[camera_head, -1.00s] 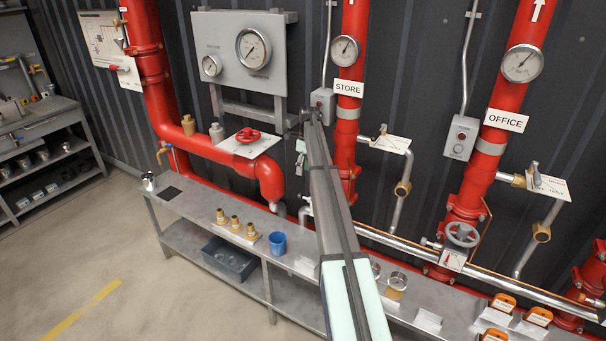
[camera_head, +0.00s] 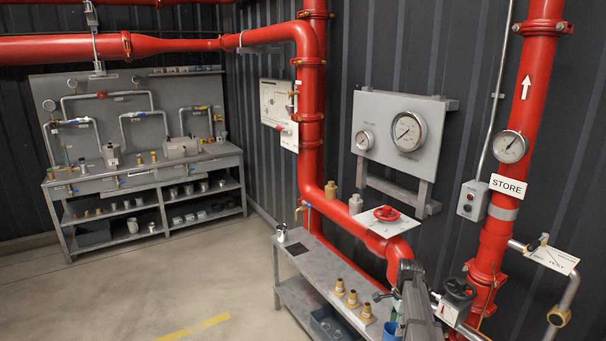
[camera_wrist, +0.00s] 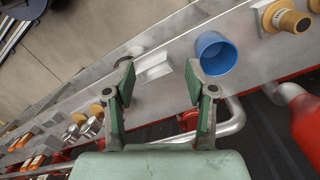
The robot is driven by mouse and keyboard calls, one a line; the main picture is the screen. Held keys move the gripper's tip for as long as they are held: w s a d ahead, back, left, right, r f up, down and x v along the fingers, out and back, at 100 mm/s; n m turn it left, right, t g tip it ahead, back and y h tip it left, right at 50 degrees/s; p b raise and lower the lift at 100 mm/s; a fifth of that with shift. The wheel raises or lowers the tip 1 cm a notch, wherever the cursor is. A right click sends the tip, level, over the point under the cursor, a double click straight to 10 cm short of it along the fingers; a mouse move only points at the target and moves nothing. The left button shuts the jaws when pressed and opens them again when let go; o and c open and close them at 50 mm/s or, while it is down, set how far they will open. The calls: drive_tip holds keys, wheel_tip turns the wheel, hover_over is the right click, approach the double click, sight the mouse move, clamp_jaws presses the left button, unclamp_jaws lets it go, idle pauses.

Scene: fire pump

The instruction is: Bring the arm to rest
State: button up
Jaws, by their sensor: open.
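My gripper (camera_wrist: 160,85) is open and empty in the wrist view, its two green-padded fingers apart above the grey bench. In the head view the dark end of my arm (camera_head: 412,290) shows at the lower right, in front of the bench and the red pipe's lower end; its fingers cannot be made out clearly there. A blue cup (camera_wrist: 215,53) stands on the bench just beyond the right finger in the wrist view. The cup is mostly hidden in the head view.
The bench (camera_head: 300,262) holds several brass fittings (camera_head: 352,299). A red handwheel (camera_head: 386,213), a gauge panel (camera_head: 398,133) and the red STORE pipe (camera_head: 508,150) stand close behind. A workbench with shelves (camera_head: 150,195) is at the far left. The floor (camera_head: 150,290) between is clear.

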drive_tip(key=s+a+f+n, duration=0.3)
drive_tip(key=s+a+n, duration=0.25)
drive_tip(key=s, duration=0.45)
drive_tip(key=s+a+f+n+h, duration=0.1)
drive_tip(key=s+a+f+n, duration=0.1)
drive_tip(key=s+a+n, duration=0.55)
drive_tip(key=s+a+f+n, duration=0.3)
drive_tip(key=s+n, duration=0.1)
drive_tip(key=s, duration=0.7)
drive_tip(key=s+f+g+b, duration=0.2)
drive_tip(key=s+f+g, duration=0.1)
drive_tip(key=s+f, duration=0.8)
drive_tip(key=s+f+g+b, duration=0.2)
drive_tip(key=s+f, duration=0.9)
drive_tip(key=s, duration=0.6)
drive_tip(key=shift+s+d+g, duration=0.2)
drive_tip(key=shift+s+g, duration=0.05)
drive_tip(key=shift+g, duration=0.25)
